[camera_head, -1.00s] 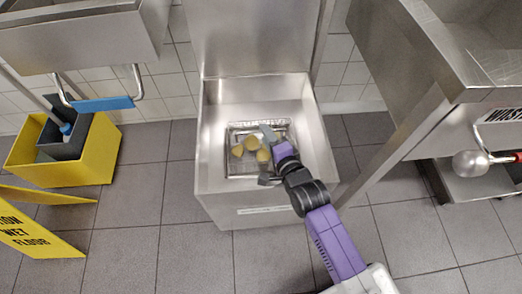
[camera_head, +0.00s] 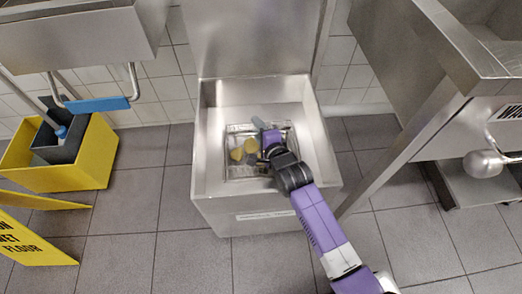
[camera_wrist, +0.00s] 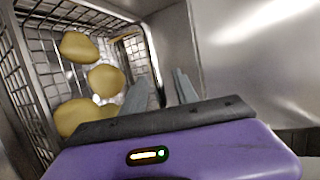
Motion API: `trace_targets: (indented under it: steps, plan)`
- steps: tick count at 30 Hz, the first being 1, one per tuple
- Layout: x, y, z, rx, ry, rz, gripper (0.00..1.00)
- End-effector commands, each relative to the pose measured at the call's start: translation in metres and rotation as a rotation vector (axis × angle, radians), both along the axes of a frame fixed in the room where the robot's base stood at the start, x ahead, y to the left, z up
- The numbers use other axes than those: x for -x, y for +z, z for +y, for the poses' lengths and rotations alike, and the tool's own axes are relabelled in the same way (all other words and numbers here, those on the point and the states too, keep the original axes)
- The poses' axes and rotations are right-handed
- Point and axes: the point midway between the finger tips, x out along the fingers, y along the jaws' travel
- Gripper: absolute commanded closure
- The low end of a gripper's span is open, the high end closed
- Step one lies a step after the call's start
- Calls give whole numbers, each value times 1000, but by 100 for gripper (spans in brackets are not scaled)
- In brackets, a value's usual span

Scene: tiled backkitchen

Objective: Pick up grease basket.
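The grease basket (camera_head: 229,171) is a wire-mesh basket inside an open steel box. It holds several yellowish lumps (camera_head: 237,154). In the wrist view its mesh wall (camera_wrist: 38,90) is at the left, with a rim (camera_wrist: 152,62) near my fingers. My gripper (camera_head: 264,131) reaches down into the box at the basket's right part. In the wrist view my gripper (camera_wrist: 160,76) has its two fingers apart, with the basket's near right rim seeming to run between them. Whether they touch it is unclear. My wrist hides part of the basket.
The steel box (camera_head: 205,135) has raised walls around the basket and an open lid (camera_head: 250,40) behind. A steel counter (camera_head: 440,50) stands right. A yellow bucket (camera_head: 85,170) and a yellow wet-floor sign (camera_head: 30,240) are at left. Tiled floor (camera_head: 195,260) is clear in front.

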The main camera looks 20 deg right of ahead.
Motion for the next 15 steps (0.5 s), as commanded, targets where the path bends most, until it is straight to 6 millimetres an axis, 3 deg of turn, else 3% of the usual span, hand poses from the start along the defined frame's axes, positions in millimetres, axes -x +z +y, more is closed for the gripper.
trace_targets:
  steps: [5,11,15]
  plan:
    - [0,0,0,0,0,0,64]
    - [0,1,0,0,0,0,99]
    - [0,0,0,0,0,0,100]
